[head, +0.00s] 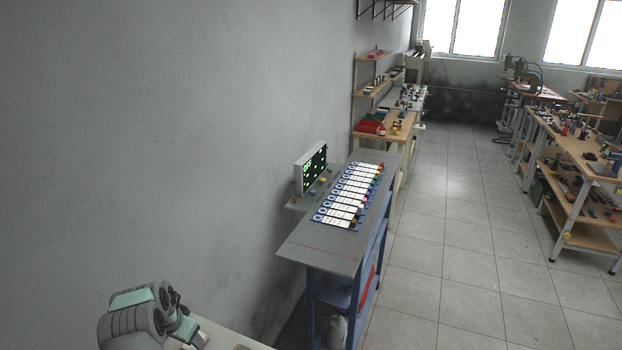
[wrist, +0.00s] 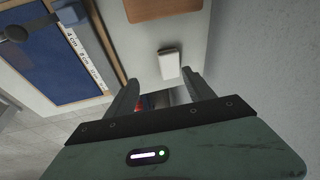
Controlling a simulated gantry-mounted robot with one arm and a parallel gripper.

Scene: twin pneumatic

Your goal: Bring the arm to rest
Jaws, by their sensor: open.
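My gripper (wrist: 160,90) shows in the wrist view with its two dark fingers spread apart and nothing held between them. Beyond the fingertips, a small white block-like object (wrist: 168,64) lies on a pale surface (wrist: 190,35), apart from the fingers. In the head view, part of my grey and teal arm shows at the lower left, over a pale table edge. I cannot make out the fingers there.
A blue panel (wrist: 45,60) with a label strip and a brown board (wrist: 160,9) lie near the gripper. In the head view, a grey bench (head: 315,247) with a lit display (head: 314,168) stands along the wall. Tiled floor (head: 450,260) lies clear between benches.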

